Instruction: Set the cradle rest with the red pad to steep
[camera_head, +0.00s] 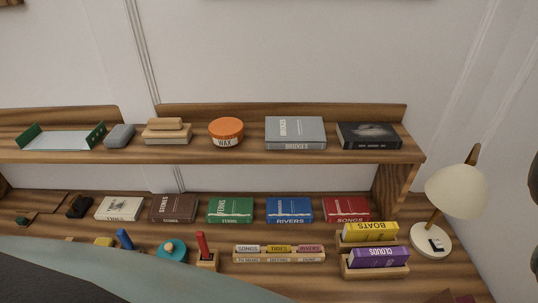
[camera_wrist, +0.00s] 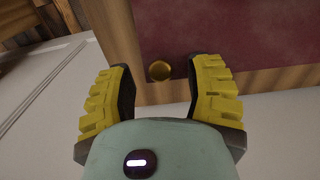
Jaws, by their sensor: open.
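In the wrist view a large dark red pad (camera_wrist: 235,40) is set in a wooden frame (camera_wrist: 125,32), which I take for the cradle rest. A round brass knob (camera_wrist: 160,70) sits on the wood near the pad's corner. My gripper (camera_wrist: 160,75) is open, with its yellow-backed fingers on either side of the knob; I see a gap on both sides and cannot tell the depth. The rest's angle and any steep marking cannot be read. In the head view only a small dark red patch shows at the bottom right edge; the gripper is out of that view.
A wooden shelf (camera_head: 200,157) bears a wax tin (camera_head: 226,133) and books. Below stand more books, a book rack (camera_head: 280,258), and two wooden stands holding the yellow Boats book (camera_head: 370,232) and purple Clouds book (camera_head: 379,257). A lamp (camera_head: 457,190) stands at the right.

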